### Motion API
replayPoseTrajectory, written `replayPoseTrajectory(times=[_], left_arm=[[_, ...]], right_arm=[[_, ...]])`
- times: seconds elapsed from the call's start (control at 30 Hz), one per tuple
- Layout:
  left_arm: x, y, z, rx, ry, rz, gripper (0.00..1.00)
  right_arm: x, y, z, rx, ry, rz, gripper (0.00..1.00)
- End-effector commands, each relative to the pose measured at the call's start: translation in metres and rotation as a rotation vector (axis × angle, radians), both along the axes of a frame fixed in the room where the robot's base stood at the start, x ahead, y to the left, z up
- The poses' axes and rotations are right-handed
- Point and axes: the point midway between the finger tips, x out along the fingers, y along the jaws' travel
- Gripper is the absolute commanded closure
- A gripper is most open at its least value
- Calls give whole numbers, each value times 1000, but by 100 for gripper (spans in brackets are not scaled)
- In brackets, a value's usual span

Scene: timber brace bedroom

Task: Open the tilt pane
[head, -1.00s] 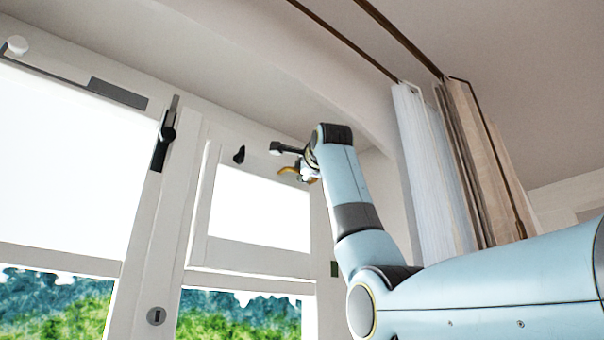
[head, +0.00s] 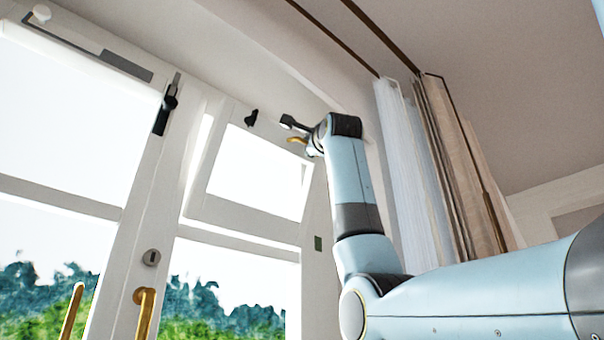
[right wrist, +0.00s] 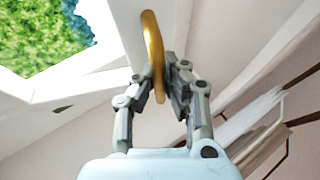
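The tilt pane (head: 208,207) is the small white-framed upper pane at the right of the window. Its top leans into the room, and a bright wedge-shaped gap shows along its left side. A curved gold handle (head: 296,140) is near its top right corner; it also shows in the right wrist view (right wrist: 152,38). My right gripper (right wrist: 165,82) has its fingers on both sides of this handle and looks shut on it. In the head view my right gripper (head: 300,133) is partly hidden by its wrist. My left gripper is out of view.
A black catch (head: 251,117) sits above the pane. A black latch (head: 166,108) is on the post to the left. Gold handles (head: 145,312) show low on the large casement. White and beige curtains (head: 405,160) hang right of my arm.

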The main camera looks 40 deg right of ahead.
Motion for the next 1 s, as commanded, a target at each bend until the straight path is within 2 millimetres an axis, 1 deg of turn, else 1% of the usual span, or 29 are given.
replayPoseTrajectory(times=[0.03,0.17,0.27,0.57,0.6,0.8,1.0], left_arm=[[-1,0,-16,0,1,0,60],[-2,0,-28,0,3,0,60],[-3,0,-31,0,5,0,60],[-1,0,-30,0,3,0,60],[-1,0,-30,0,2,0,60],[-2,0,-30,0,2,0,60],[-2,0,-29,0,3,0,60]], right_arm=[[-3,0,-13,5,-18,2,100],[-13,-1,-15,8,-60,2,100],[-16,-1,-15,10,-75,2,100],[-15,-1,-16,11,-71,4,100],[-15,-1,-16,11,-71,4,93],[-16,-1,-15,9,-76,2,67],[-17,-1,-13,8,-80,1,66]])
